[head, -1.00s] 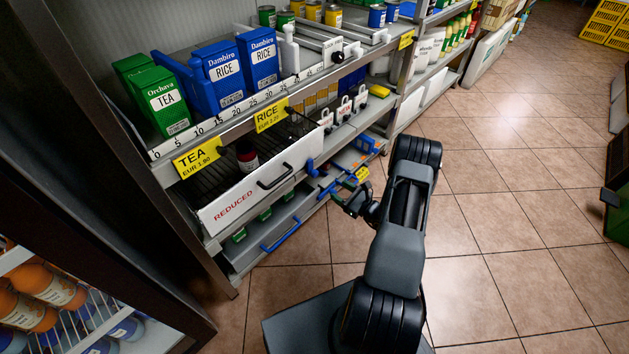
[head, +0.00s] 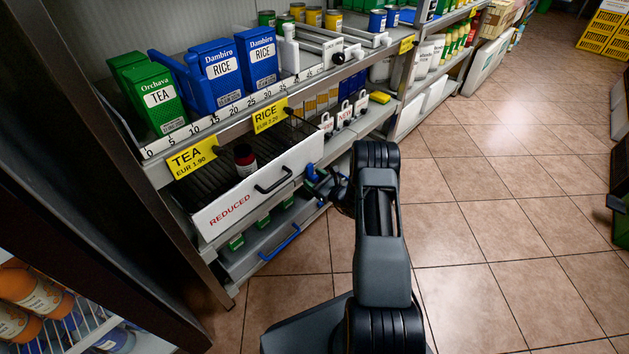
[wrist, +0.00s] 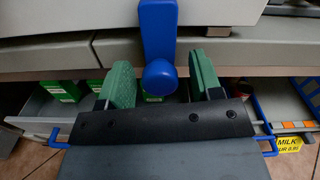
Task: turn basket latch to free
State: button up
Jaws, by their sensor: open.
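The basket is a wire basket with a white front marked REDUCED (head: 245,196) and a black handle. Its blue latch (head: 311,173) is at the right end of that front. In the wrist view the latch (wrist: 158,32) hangs straight down and ends in a round knob. My gripper (wrist: 161,72) is open, with one green finger on each side of the knob and a gap on both sides. In the head view my gripper (head: 326,184) is close to the latch and partly hidden by my arm.
A lower drawer with a blue handle (head: 280,243) and green boxes sits below the basket. A dark red jar (head: 245,160) stands in the basket. Rice boxes (head: 257,58) and a tea box (head: 157,98) stand on the shelf above.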

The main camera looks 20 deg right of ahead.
jog(key=shift+w, duration=0.1)
jog(key=c, duration=0.9)
jog(key=shift+a+m, duration=0.1)
jog(key=shift+m, duration=0.5)
jog(key=m, duration=0.2)
jog(key=shift+m+p, duration=0.35)
jog(key=shift+m, duration=0.05)
jog(key=m, duration=0.4)
jog(key=shift+r+m+p, duration=0.1)
jog(key=shift+m+p, duration=0.2)
jog(key=shift+p, duration=0.05)
jog(key=m, duration=0.4)
jog(key=shift+m+p, duration=0.3)
jog(key=shift+p, duration=0.1)
jog(key=shift+m+p, duration=0.35)
jog(key=shift+m, duration=1.85)
